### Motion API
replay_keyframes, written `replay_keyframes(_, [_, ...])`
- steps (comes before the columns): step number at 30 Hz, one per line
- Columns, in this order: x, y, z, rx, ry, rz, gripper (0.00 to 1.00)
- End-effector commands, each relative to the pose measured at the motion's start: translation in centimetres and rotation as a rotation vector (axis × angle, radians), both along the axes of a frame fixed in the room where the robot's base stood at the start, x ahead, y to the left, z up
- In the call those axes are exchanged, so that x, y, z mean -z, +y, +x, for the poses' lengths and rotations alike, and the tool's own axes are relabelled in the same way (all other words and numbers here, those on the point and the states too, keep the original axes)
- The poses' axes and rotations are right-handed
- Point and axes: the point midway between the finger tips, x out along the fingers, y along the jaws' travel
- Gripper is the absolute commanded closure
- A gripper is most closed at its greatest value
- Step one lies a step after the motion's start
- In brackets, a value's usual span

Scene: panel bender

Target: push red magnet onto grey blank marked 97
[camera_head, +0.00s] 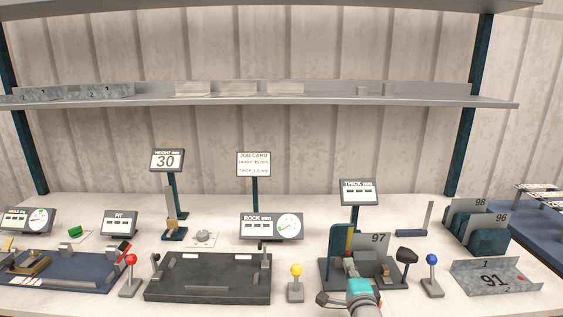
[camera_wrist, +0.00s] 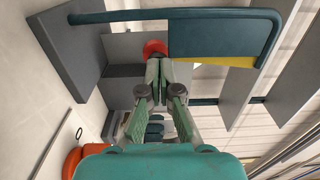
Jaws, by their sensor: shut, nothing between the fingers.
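The grey blank marked 97 (camera_head: 376,247) stands upright in the fixture under the THICK display in the head view. In the wrist view, a grey plate behind the magnet (camera_wrist: 121,46) appears to be this blank; its number is not readable there. The red magnet (camera_wrist: 155,48) shows as a round red piece just beyond my fingertips. I cannot tell whether the tips touch it or whether it sits flat on the plate. My gripper (camera_head: 349,262) is shut and empty, also seen in the wrist view (camera_wrist: 160,66).
A dark blue frame with a yellow edge (camera_wrist: 222,35) stands close to the fingers. A black-knobbed lever (camera_head: 407,255) and a blue-knobbed lever (camera_head: 432,261) stand right of the fixture, a yellow-knobbed one (camera_head: 296,271) left. The bent part marked 91 (camera_head: 515,282) lies far right.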

Motion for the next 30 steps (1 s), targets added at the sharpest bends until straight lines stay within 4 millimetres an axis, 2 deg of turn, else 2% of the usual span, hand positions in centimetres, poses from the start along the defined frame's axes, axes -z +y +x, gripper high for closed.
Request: replay_keyframes(30, [0.0, 0.0, 1.7, 0.000, -0.001, 0.000, 1.00])
